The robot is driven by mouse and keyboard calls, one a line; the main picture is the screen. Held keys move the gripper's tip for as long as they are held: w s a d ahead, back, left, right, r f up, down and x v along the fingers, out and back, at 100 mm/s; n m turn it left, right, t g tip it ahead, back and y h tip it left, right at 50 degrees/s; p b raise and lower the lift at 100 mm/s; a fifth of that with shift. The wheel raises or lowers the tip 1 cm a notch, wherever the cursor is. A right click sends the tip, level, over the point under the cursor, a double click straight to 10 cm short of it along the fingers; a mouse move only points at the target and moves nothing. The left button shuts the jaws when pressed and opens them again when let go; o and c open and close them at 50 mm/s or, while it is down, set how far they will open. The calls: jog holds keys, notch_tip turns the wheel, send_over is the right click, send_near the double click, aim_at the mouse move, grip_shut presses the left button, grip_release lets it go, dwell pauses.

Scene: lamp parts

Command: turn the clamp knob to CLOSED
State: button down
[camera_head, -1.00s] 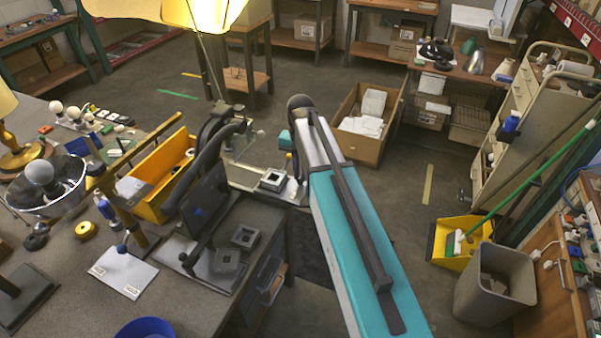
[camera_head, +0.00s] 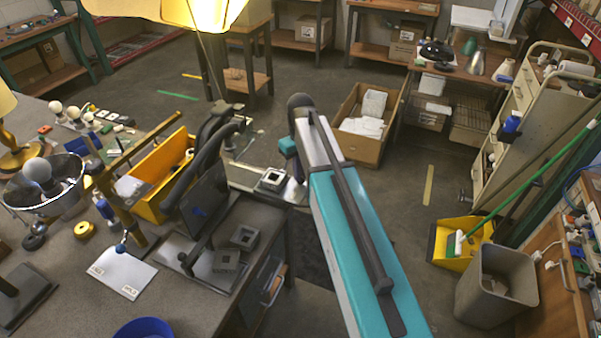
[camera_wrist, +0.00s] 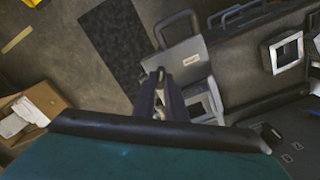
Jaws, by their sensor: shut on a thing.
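A pale grey plate (camera_wrist: 188,62) with a small label, unreadable here, shows in the wrist view. A grey block with a square opening (camera_wrist: 204,101) sits on it; the block also shows in the head view (camera_head: 271,180). My gripper (camera_wrist: 161,80) points down at the plate beside the block. Its dark fingers are closed on a small grey piece, apparently the clamp knob, mostly hidden between them. The knob's pointing direction cannot be told. In the head view my arm and teal wrist (camera_head: 288,147) hide most of the gripper.
Grey square blocks (camera_head: 244,237) and a black-armed stand (camera_head: 203,205) are on the bench left of my arm. A yellow bin (camera_head: 163,177) stands behind them. A cardboard box (camera_head: 362,142) is on the floor beyond.

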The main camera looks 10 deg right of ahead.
jog(key=n, duration=0.6)
jog(key=shift+n, duration=0.4)
jog(key=c, duration=1.8)
grip_release()
jog(key=shift+r, duration=0.2)
notch_tip(320, 180, up, 13)
jog(key=b, duration=0.3)
jog(key=shift+r+b, duration=0.2)
jog(key=shift+b, duration=0.1)
